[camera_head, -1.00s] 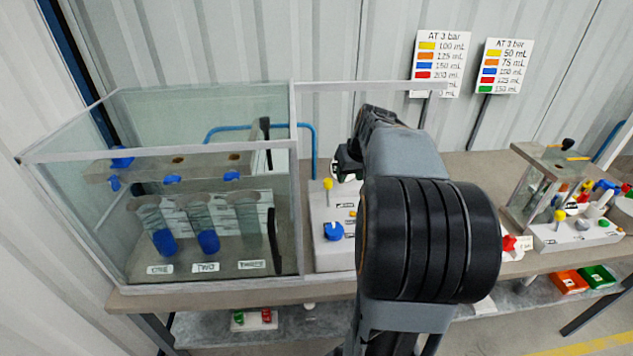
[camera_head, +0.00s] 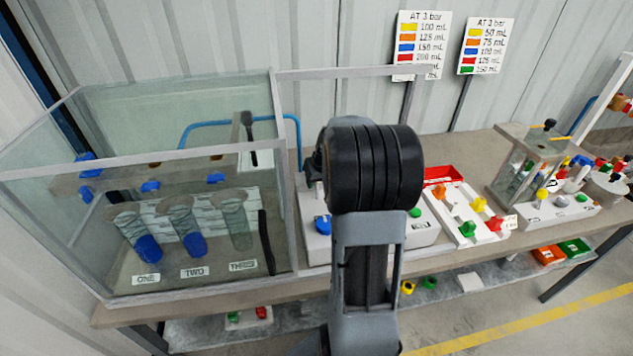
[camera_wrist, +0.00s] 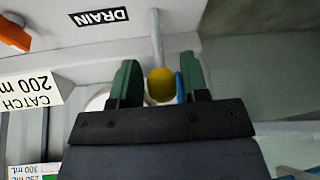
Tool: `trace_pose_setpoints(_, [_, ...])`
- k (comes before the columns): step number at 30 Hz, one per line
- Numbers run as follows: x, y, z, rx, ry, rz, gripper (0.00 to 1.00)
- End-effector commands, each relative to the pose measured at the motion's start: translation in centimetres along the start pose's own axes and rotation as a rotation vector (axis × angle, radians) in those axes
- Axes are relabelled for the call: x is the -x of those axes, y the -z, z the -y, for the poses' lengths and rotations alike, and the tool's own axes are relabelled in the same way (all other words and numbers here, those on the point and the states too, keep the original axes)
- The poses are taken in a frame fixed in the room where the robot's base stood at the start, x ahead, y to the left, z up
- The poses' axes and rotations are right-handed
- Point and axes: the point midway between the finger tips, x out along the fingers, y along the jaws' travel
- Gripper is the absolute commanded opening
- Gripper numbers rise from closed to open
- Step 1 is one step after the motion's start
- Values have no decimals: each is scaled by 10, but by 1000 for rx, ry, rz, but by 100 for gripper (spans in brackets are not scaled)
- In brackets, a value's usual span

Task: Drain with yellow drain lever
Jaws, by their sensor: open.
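The yellow ball knob of the drain lever (camera_wrist: 160,85) shows in the wrist view, on a pale rod that runs up the picture. A black "DRAIN" label (camera_wrist: 100,17) is on the white surface to its left. My gripper (camera_wrist: 160,64) is open, with one green finger on each side of the knob. Something blue shows at the right finger; I cannot tell if either finger touches the knob. In the head view, my arm hides the lever and gripper in front of the white pump panel (camera_head: 318,247).
A glass tank (camera_head: 85,230) with labelled cylinders stands left of my arm. A red-and-white tray of coloured parts (camera_head: 462,221) and another pump unit (camera_head: 545,205) stand to the right. In the wrist view, a "CATCH 200 mL" sign (camera_wrist: 28,92) is at the left.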

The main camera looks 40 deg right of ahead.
Motion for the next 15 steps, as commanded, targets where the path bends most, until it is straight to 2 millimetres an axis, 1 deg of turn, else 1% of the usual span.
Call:
trace_pose_setpoints(1, [-5, 0, 0, -1, 0, 2, 41])
trace_pose_setpoints(6, [-15, 0, -1, -1, -1, 0, 41])
trace_pose_setpoints(15, [-18, 0, -1, -2, -2, -1, 41])
